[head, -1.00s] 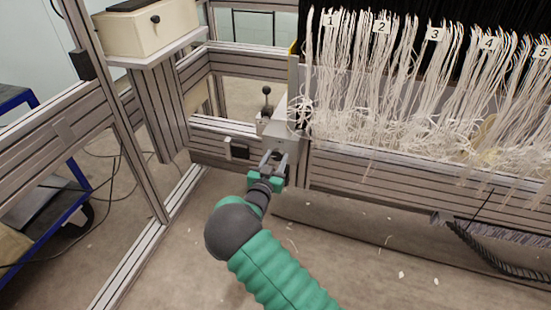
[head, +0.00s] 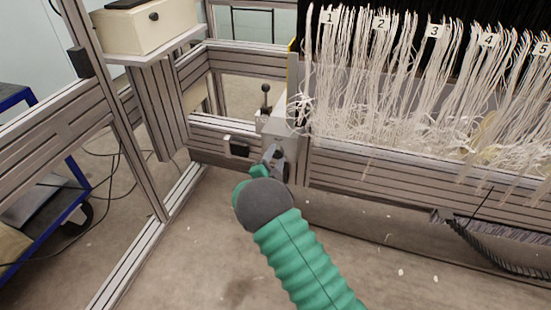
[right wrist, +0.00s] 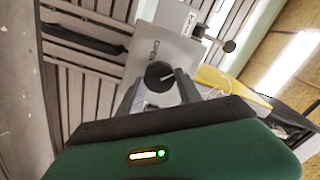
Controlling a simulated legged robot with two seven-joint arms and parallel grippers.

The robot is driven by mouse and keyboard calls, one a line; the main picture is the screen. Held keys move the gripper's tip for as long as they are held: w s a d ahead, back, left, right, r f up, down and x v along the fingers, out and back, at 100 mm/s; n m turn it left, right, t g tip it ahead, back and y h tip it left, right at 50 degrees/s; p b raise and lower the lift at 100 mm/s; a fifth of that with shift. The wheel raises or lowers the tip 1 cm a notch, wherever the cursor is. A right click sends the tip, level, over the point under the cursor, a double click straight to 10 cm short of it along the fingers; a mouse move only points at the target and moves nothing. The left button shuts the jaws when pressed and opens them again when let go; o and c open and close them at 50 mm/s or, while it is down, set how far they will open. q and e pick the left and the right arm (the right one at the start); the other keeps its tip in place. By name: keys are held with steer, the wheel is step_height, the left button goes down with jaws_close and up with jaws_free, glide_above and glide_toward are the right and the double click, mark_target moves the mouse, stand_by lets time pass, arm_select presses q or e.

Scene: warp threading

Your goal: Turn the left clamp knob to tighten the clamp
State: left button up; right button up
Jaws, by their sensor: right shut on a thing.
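The clamp is a light grey metal block (head: 279,128) at the left end of the beam, beside the threads. It fills the upper middle of the right wrist view (right wrist: 168,48). Its dark round knob (right wrist: 158,74) sits between the fingers of my right gripper (right wrist: 161,80). In the head view my right gripper (head: 273,157) is at the block's front, shut on the knob; the knob is mostly hidden there by the fingers. The gripper is tilted. My left gripper is in neither view.
A lever with a black ball (head: 266,89) stands up behind the block. White thread bundles (head: 385,80) with numbered tags hang to the right. A small black-faced fitting (head: 238,149) is on the rail to the left. The floor in front is mostly open.

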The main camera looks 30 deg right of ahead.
steer(key=m, duration=0.2)
steer(key=f+m+b, duration=0.1)
steer(key=m, duration=0.1)
steer(key=shift+m+b, duration=0.3)
steer(key=m+b, duration=0.1)
steer(key=m, duration=0.3)
steer(key=shift+s+b, duration=0.1)
steer(key=shift+b, duration=0.3)
steer(key=shift+a+m, duration=0.1)
steer(key=shift+m, duration=0.2)
steer(key=o, duration=1.4)
steer(key=shift+r, duration=0.1)
steer(key=shift+c, duration=0.2)
steer(key=shift+r, duration=0.15)
